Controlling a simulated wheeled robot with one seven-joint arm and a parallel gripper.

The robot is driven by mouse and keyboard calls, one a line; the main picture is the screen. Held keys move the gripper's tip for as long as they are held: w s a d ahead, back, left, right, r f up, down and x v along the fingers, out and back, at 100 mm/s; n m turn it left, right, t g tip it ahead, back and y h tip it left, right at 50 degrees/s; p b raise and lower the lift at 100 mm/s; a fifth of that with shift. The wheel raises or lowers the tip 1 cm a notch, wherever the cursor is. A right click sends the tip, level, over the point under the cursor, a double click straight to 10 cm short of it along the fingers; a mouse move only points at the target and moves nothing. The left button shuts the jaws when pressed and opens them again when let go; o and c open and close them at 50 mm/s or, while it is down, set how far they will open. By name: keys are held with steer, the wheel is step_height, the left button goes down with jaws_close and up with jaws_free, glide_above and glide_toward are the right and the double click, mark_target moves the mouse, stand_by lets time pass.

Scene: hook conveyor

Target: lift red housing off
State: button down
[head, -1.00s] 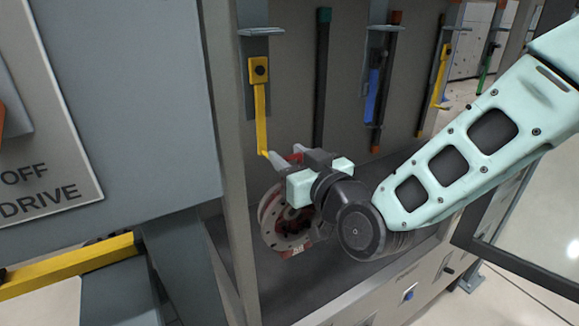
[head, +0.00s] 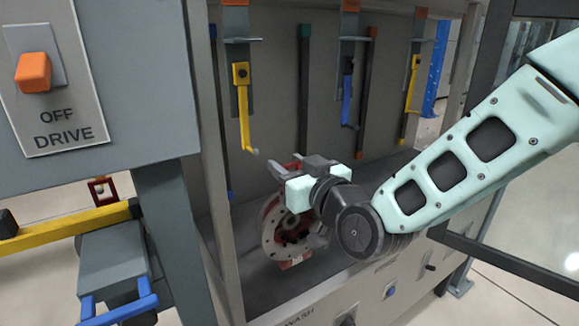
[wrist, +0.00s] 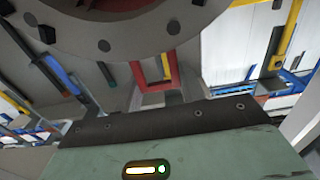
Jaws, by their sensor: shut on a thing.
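The red housing (head: 270,222), with a round grey bolted flange, hangs below my gripper (head: 294,168). My gripper is shut on the red loop at its top. In the wrist view the flange (wrist: 110,32) fills the upper left, and the red loop (wrist: 172,70) stands at the fingers. A yellow hook (head: 243,105) hangs to the upper left of my gripper. Its tip is bare and looks apart from the loop. The housing's right side is partly hidden by my gripper and wrist.
A blue hook (head: 347,95) and another yellow hook (head: 411,85) hang empty farther right. A cabinet post (head: 215,190) stands close left of the housing. The dark floor (head: 228,285) of the bay lies below. An orange switch (head: 34,72) sits on the OFF DRIVE panel (head: 70,115).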

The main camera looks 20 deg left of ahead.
steer(key=shift+f+b, duration=0.2)
steer(key=shift+b, duration=0.2)
steer(key=shift+d, duration=0.1)
steer(key=b+v, duration=0.2)
steer(key=v, duration=0.4)
stand_by(1.1)
steer(key=shift+s+d, duration=0.15)
steer(key=shift+s, duration=0.05)
steer(key=b+v, duration=0.1)
steer(key=v, duration=0.5)
steer(key=shift+s+d+b, duration=0.25)
steer(key=shift+d+b, duration=0.05)
